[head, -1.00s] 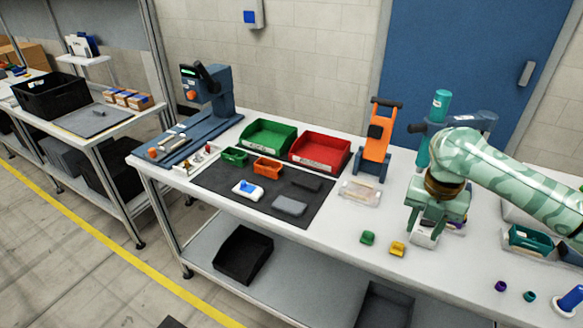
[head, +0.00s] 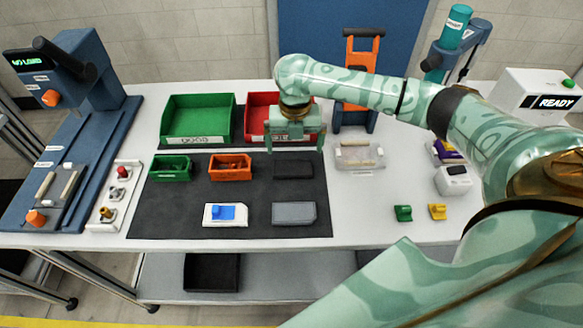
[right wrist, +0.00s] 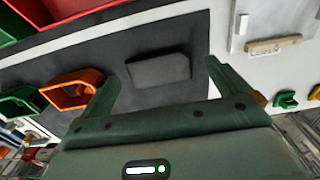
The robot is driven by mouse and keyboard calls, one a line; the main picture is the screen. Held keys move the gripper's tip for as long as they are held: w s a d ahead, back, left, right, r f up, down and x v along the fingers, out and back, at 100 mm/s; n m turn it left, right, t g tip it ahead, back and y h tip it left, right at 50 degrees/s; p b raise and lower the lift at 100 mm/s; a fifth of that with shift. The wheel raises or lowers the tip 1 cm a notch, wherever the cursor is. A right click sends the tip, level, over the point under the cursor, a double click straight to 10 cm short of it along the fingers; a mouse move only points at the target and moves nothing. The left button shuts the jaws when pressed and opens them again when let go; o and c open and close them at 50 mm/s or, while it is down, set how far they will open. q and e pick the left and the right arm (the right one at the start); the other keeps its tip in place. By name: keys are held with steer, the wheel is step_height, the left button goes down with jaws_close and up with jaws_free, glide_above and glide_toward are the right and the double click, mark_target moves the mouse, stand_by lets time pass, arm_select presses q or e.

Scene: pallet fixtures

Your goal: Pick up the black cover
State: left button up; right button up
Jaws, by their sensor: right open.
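The black cover (head: 293,165) lies flat on the dark mat (head: 180,220), right of the orange bin (head: 230,167). In the right wrist view the cover (right wrist: 158,70) shows as a dark block between and beyond my fingers. My right gripper (head: 295,146) is open and empty, above the cover near its far side. The gripper also shows in the right wrist view (right wrist: 160,74), its two fingers spread apart wider than the cover. A grey cover (head: 293,213) lies on the mat nearer the front edge. My left gripper is not in view.
A green tray (head: 198,140) and a red tray (head: 257,118) stand behind the mat. A white part with a blue piece (head: 226,213) lies left of the grey cover. A clear tray (head: 360,154) and an orange-handled stand (head: 356,90) are to the right.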

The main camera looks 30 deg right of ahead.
mark_target(293, 164)
steer(key=shift+s+a+f, duration=0.15)
steer(key=shift+s+a, duration=0.05)
steer(key=shift+s, duration=0.05)
steer(key=f, duration=0.1)
steer(key=f+b, duration=0.2)
steer(key=f, duration=0.1)
steer(key=shift+s+a, duration=0.15)
steer(key=shift+a, duration=0.2)
steer(key=shift+f, duration=0.45)
steer(key=shift+r, duration=0.15)
steer(key=c, duration=0.7)
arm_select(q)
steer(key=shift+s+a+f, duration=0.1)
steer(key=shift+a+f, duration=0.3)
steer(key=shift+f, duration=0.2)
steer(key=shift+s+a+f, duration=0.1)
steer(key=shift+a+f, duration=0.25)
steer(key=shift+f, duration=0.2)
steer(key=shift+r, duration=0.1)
arm_select(e)
steer(key=shift+r, duration=0.15)
